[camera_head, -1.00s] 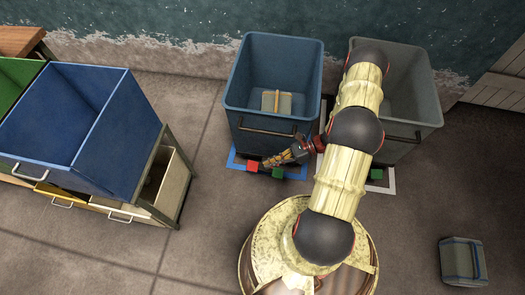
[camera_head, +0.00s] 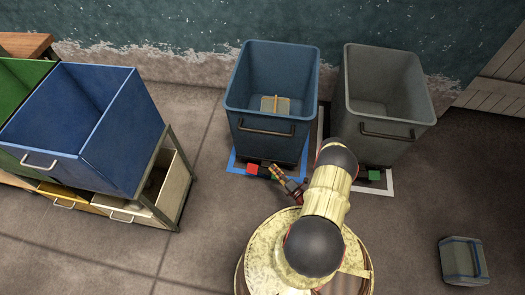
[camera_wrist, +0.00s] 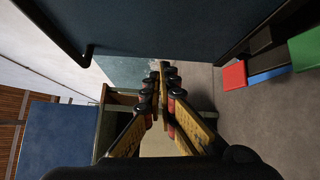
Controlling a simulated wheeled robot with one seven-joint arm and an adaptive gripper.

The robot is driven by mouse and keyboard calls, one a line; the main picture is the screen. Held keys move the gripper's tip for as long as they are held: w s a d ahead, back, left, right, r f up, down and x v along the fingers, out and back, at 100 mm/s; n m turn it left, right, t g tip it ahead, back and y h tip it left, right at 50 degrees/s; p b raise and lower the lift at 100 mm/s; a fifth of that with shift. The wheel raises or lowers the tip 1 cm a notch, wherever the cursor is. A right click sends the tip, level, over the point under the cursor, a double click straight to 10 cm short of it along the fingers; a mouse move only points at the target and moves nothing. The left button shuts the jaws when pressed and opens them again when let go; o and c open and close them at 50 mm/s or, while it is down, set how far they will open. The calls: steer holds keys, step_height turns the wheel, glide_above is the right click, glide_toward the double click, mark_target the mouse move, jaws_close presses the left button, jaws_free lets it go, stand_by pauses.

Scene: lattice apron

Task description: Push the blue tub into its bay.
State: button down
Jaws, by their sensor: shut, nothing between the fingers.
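The blue tub (camera_head: 265,125) is an open-topped bin with a dark front handle, upright on the floor near the wall. A blue outline (camera_head: 237,165) on the floor marks its bay; it shows along the tub's front and sides, while the back is hidden. My gripper (camera_head: 275,169) is shut and empty, low in front of the tub's lower front. In the wrist view my fingertips (camera_wrist: 164,76) are together, and the tub's dark blue wall (camera_wrist: 170,25) fills the top. I cannot tell whether they touch it.
A small box (camera_head: 275,105) lies inside the tub. Red (camera_head: 252,169) and green (camera_head: 374,175) blocks sit at the bay fronts. A grey tub (camera_head: 385,130) stands at right. A rack with a blue bin (camera_head: 90,130) is at left. A lidded box (camera_head: 463,262) lies front right.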

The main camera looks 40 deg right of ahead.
steer(key=d+m+h, duration=0.1)
steer(key=m+b, duration=0.1)
steer(key=b, duration=0.3)
glide_toward(261, 140)
steer(key=w, duration=0.3)
steer(key=shift+w+d+f, duration=0.1)
steer(key=shift+w+f, duration=0.05)
steer(key=shift+w, duration=0.25)
steer(key=shift+w+d+f, duration=0.1)
steer(key=shift+w+f, duration=0.05)
steer(key=shift+w, duration=0.25)
